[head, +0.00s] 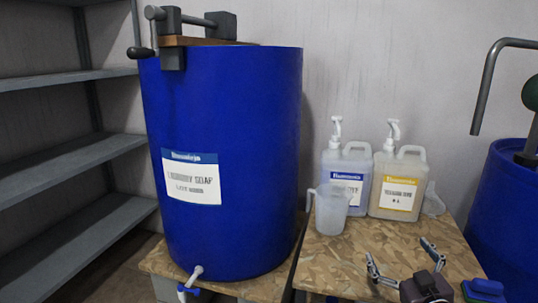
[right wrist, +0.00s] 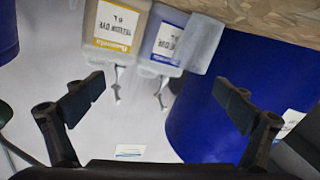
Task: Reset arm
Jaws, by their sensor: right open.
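My right gripper (head: 402,256) is at the lower right of the head view, in front of the wooden table's front part. Its two fingers are spread apart with nothing between them. In the right wrist view the open fingers (right wrist: 160,92) show at left and right. That view is upside down, with the jugs and a blue drum beyond the fingers. My left gripper is not in view.
A blue laundry soap drum (head: 235,150) with a tap (head: 193,276) stands left. A measuring jug (head: 332,212), a blue-labelled pump jug (head: 352,164) and a yellow-labelled one (head: 402,165) stand on the table (head: 335,265). Another blue drum (head: 510,215) is right, shelves (head: 75,166) left.

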